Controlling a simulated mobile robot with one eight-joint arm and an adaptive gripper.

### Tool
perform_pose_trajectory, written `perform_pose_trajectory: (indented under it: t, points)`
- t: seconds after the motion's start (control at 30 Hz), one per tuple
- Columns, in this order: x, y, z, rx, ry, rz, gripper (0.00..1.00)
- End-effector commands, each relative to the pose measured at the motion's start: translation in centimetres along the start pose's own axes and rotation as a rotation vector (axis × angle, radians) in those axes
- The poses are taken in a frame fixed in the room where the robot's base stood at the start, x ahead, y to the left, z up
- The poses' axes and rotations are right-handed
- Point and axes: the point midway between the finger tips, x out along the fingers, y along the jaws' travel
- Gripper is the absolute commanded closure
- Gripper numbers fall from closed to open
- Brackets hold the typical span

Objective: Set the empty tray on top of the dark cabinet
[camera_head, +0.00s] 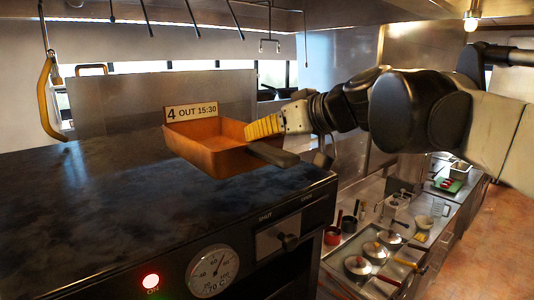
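My gripper (265,127), with yellow finger pads, reaches in from the right and appears shut on the tray's right side.
The cabinet front has a dial (212,271), a lit red lamp (151,281) and a lever (287,241). A yellow-handled hook (47,100) hangs at the left. The cabinet top left of the tray is clear. A lower counter with several pans (358,265) lies to the right.

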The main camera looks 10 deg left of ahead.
Motion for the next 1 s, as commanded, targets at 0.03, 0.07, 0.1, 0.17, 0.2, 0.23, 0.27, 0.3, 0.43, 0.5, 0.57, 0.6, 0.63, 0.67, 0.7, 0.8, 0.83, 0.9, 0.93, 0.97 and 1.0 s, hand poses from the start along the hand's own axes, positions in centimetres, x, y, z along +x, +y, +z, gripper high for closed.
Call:
perform_pose_trajectory:
  t: [0.03,0.07,0.1,0.17,0.2,0.23,0.27,0.3,0.43,0.5,0.57,0.6,0.63,0.67,0.7,0.8,0.83,0.9,0.93,0.97,1.0]
  points:
    - [0.8,-0.8,0.1,-0.002,0.0,-0.003,1.0]
    - [1.3,-1.0,0.3,0.0,0.0,-0.003,1.0]
    - [1.7,-1.2,0.5,0.0,0.001,-0.001,1.0]
    - [2.2,-1.5,0.8,0.0,0.001,-0.001,1.0]
    - [2.4,-1.6,0.9,0.001,0.0,0.0,1.0]
    - [2.5,-1.6,1.0,0.001,0.0,0.001,1.0]
    - [2.7,-1.6,1.2,0.001,0.0,0.001,1.0]
    - [2.9,-1.5,1.7,0.001,0.0,0.001,1.0]
    - [3.6,-1.2,3.5,0.001,0.001,0.001,1.0]
    - [3.8,-1.2,4.2,0.001,0.001,0.001,1.0]
    - [4.0,-1.1,4.6,0.001,0.001,0.001,1.0]
    - [4.0,-1.1,4.7,0.001,0.001,0.001,1.0]
    - [4.0,-1.1,4.7,0.001,0.001,0.001,1.0]
    - [4.0,-1.1,4.7,0.001,0.001,0.001,1.0]
    - [4.0,-1.1,4.7,0.001,0.001,0.001,1.0]
    - [4.0,-1.1,4.7,0.001,0.001,0.001,1.0]
    - [4.0,-1.1,4.8,0.0,0.0,0.001,0.96]
    - [4.0,-1.1,4.8,0.0,0.0,0.001,0.74]
    - [4.0,-1.1,4.8,0.0,0.0,0.001,0.73]
    - [4.0,-1.1,4.8,0.0,0.0,0.001,0.73]
    - [4.0,-1.1,4.8,0.0,0.0,0.001,0.73]
